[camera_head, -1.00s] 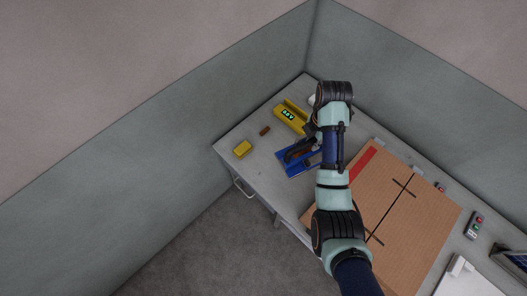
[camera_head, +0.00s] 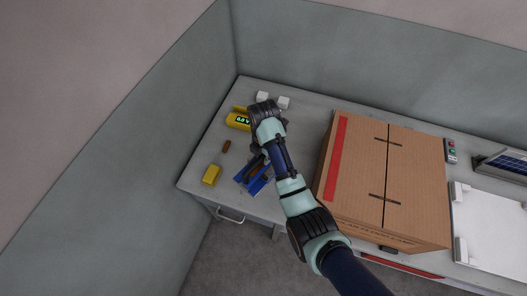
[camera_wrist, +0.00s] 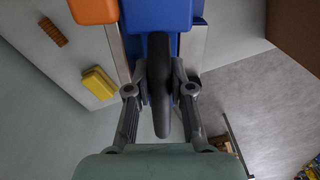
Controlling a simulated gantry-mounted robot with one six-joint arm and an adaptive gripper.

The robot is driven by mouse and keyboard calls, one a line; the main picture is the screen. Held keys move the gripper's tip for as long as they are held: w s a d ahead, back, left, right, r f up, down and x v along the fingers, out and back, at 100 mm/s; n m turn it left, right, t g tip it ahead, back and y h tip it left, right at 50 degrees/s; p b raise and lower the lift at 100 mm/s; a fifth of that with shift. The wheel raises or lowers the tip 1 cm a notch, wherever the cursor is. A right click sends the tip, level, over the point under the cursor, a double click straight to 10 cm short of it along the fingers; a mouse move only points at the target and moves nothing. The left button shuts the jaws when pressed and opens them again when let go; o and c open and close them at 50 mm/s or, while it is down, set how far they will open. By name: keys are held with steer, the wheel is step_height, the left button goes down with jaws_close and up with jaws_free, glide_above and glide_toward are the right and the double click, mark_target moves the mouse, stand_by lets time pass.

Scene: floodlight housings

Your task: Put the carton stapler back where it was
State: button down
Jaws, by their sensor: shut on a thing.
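My gripper (camera_wrist: 159,90) is shut on the black handle of the carton stapler (camera_wrist: 157,65). The handle runs between both fingers, with a large blue part beyond it at the top of the wrist view and an orange part at upper left. In the head view, a flat blue piece (camera_head: 263,184) shows at the table's left front, partly under my arm. Dark and brown shapes are over it, close to my gripper (camera_head: 259,157). I cannot tell whether the stapler touches the surface below.
A yellow block (camera_head: 211,174), a small brown piece (camera_head: 226,146) and a yellow device with green display (camera_head: 238,122) lie to the left. A large brown carton (camera_head: 410,180) with a red strip stands to the right. White blocks (camera_head: 262,96) are at the back.

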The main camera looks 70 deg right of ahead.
mark_target(263, 167)
steer(key=shift+w+f+b, duration=0.1)
steer(key=shift+f+b, duration=0.8)
steer(key=shift+f, duration=3.35)
steer(key=shift+f, duration=0.1)
steer(key=c, duration=1)
jaws_free()
steer(key=shift+f, duration=0.1)
steer(key=shift+c, duration=0.2)
step_height(263, 167, up, 12)
steer(key=p, duration=0.3)
